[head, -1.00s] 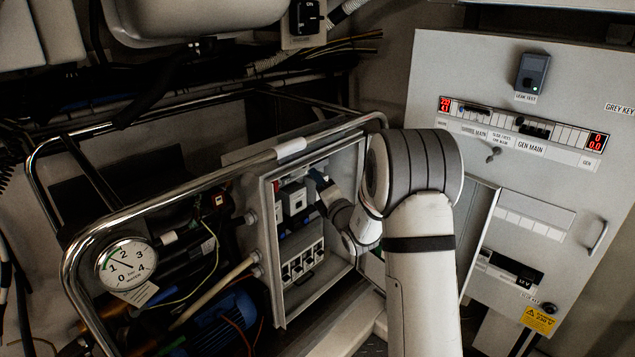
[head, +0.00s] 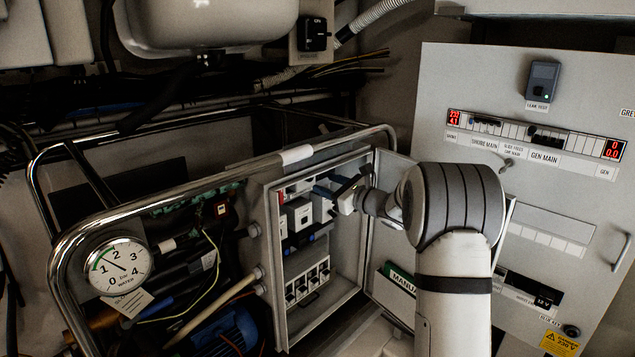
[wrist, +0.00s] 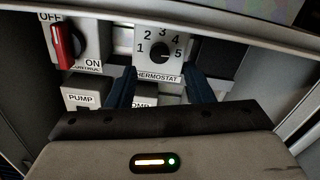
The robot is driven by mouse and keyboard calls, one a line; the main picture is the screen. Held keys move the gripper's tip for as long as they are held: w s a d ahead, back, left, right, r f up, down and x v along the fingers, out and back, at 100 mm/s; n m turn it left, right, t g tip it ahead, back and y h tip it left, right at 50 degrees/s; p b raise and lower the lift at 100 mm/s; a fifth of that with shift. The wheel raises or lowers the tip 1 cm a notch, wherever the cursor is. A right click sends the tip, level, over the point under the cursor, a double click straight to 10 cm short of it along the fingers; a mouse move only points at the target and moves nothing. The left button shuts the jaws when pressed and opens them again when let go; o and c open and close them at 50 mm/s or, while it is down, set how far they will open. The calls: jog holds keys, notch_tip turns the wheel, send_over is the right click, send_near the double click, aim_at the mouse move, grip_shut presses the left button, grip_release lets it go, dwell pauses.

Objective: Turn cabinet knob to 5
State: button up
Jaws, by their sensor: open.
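The cabinet knob is a small black dial (wrist: 159,57) on a white thermostat block marked 1 to 5, in the upper middle of the wrist view. Its exact pointer direction is hard to read. My gripper (wrist: 160,82) is open, its two dark blue fingers apart below and to either side of the dial, not touching it as far as I can see. In the head view my gripper (head: 328,192) reaches into the open cabinet (head: 271,250) in front of the white modules. The thermostat is hard to make out there.
A red rotary switch (wrist: 63,44) marked OFF and ON sits left of the thermostat. A PUMP block (wrist: 82,97) is below it. The cabinet door (head: 388,240) stands open on the right with a green manual (head: 398,277). A chrome rail (head: 190,190) runs in front.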

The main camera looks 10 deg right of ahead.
jog(key=x, duration=0.5)
jog(key=c, duration=1)
jog(key=shift+m+p, duration=0.35)
jog(key=shift+m, duration=0.25)
jog(key=o, duration=1)
